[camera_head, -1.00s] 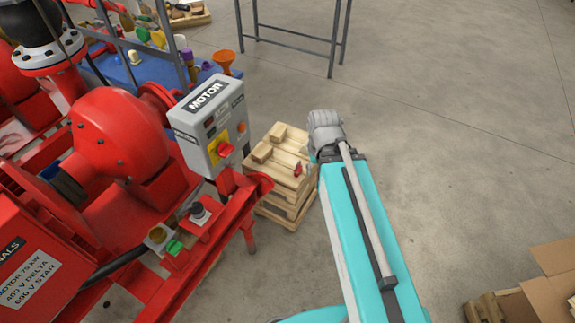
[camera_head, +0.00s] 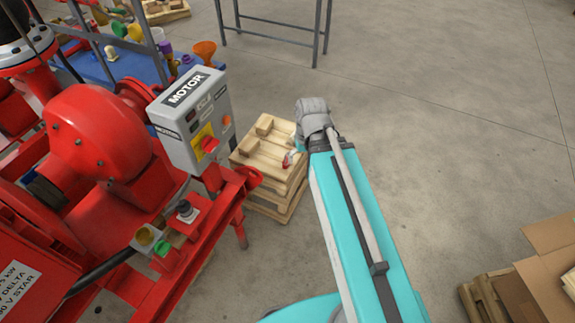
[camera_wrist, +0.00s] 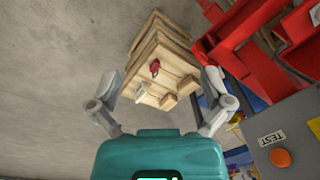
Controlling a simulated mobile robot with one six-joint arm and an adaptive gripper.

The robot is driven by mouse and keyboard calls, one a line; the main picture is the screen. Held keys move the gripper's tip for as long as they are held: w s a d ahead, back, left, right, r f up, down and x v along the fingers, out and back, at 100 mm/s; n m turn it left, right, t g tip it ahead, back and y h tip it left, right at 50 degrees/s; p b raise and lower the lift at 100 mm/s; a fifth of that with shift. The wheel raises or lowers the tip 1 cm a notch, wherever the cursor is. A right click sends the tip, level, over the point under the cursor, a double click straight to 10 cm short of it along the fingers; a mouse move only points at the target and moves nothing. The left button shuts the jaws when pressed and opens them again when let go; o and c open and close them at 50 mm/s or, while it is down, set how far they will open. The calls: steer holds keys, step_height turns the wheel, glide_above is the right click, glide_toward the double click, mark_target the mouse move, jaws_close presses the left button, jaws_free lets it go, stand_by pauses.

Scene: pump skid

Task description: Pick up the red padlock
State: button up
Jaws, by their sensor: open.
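The red padlock (camera_wrist: 155,67) lies on top of a stack of wooden pallets (camera_wrist: 160,50) in the wrist view. A small pale tag-like piece (camera_wrist: 141,92) is beside it. In the head view the padlock (camera_head: 286,161) is a small red spot near the right edge of the pallet stack (camera_head: 262,150), close to the end of my arm. My gripper (camera_wrist: 160,90) is open and empty, its two fingers spread on either side of the pallet stack in the wrist view. The padlock appears between them, some distance beyond. In the head view my fingers are mostly hidden behind the wrist.
The red pump skid with a grey MOTOR box (camera_head: 190,120) stands just left of the pallets. A blue bench (camera_head: 130,65) holding funnels and bottles is behind it. A cardboard box (camera_head: 550,250) is at lower right.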

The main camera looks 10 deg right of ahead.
steer(key=w+f+n+y+b, duration=0.25)
steer(key=w+f+b, duration=0.25)
steer(key=f+b, duration=0.5)
steer(key=n+t+y+b, duration=0.7)
steer(key=y+b, duration=0.1)
steer(key=b, duration=2.2)
glide_toward(286, 162)
steer(key=s+d, duration=0.2)
steer(key=shift+w+d+n+t+b, duration=0.35)
steer(key=shift+w+d+t+b, duration=0.1)
steer(key=shift+d+b, duration=0.1)
steer(key=shift+a, duration=0.1)
steer(key=shift+b+x, duration=1.65)
steer(key=shift+x, duration=2.6)
steer(key=shift+f, duration=0.25)
steer(key=shift+b+x, duration=1.1)
steer(key=shift+x, duration=1.4)
